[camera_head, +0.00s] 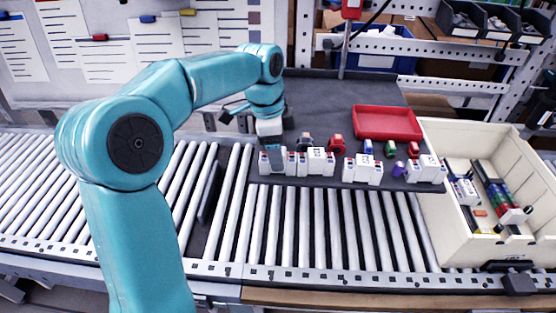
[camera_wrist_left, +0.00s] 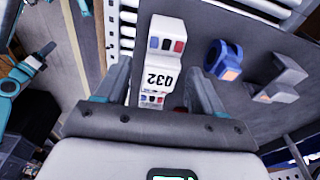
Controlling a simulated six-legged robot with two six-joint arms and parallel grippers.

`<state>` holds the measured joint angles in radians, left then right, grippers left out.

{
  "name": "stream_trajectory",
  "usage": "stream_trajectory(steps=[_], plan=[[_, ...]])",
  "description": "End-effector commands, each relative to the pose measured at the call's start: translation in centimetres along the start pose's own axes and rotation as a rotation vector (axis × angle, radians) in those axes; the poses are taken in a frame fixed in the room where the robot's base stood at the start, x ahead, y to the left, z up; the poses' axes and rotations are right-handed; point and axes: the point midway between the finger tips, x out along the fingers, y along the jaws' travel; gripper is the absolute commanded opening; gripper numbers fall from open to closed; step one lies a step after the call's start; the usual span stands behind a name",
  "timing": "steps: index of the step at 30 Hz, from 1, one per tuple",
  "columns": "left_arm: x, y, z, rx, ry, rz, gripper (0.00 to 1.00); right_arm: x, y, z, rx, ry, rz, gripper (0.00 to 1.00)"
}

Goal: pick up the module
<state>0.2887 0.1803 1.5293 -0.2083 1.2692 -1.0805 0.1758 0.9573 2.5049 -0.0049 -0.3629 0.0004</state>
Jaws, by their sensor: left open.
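A white module (camera_wrist_left: 158,75) with blue and red blocks and the label 032, upside down in the left wrist view, stands on the dark mat. It lies between and beyond the fingers of my left gripper (camera_wrist_left: 155,88), which is open. In the head view my left gripper (camera_head: 273,155) points down at the leftmost of several white modules in a row, and hides part of it. I cannot tell there whether the fingers touch it. A teal arm with a dark end (camera_wrist_left: 42,50), likely my right one, shows small in the left wrist view; its jaw state is unclear.
More white modules (camera_head: 317,161) stand close on the right. Behind them are small red parts (camera_head: 337,146) and a red tray (camera_head: 388,123). A cream bin (camera_head: 440,225) with parts stands at the right. A blue ring-shaped part (camera_wrist_left: 224,60) lies beside the module. Roller conveyor (camera_head: 320,225) runs in front.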

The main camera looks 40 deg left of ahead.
Motion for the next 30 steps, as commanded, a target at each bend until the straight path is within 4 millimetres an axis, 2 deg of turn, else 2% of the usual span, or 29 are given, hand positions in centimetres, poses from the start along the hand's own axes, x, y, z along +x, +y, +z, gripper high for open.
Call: stream_trajectory(steps=[3, 9, 10, 15, 16, 25, 30], plan=[[1.1, -0.1, -0.1, 0.000, -0.001, 0.001, 0.68, 0.0, 0.0, 0.0, 0.000, 0.000, 0.000, 0.43], [1.1, -0.1, -0.1, 0.000, 0.000, 0.000, 0.68, 0.0, 0.0, 0.0, 0.000, 0.000, 0.000, 0.43], [1.1, -0.1, -0.1, 0.000, 0.000, 0.000, 0.65, 0.0, 0.0, 0.0, 0.000, 0.000, 0.000, 0.43], [1.1, -0.1, -0.1, 0.000, 0.000, 0.000, 0.10, 0.0, 0.0, 0.0, 0.000, 0.000, 0.000, 0.43], [1.1, -0.1, -0.1, 0.000, 0.000, 0.000, 0.06, 0.0, 0.0, 0.0, 0.000, 0.000, 0.000, 0.43], [1.0, 0.1, -0.1, 0.001, 0.000, 0.000, 0.06, 0.1, 0.0, 0.0, 0.000, 0.000, 0.000, 0.43], [-0.1, 1.2, -0.2, 0.002, 0.002, -0.003, 0.06, 0.5, 0.2, 0.0, 0.000, 0.000, 0.000, 0.43]])
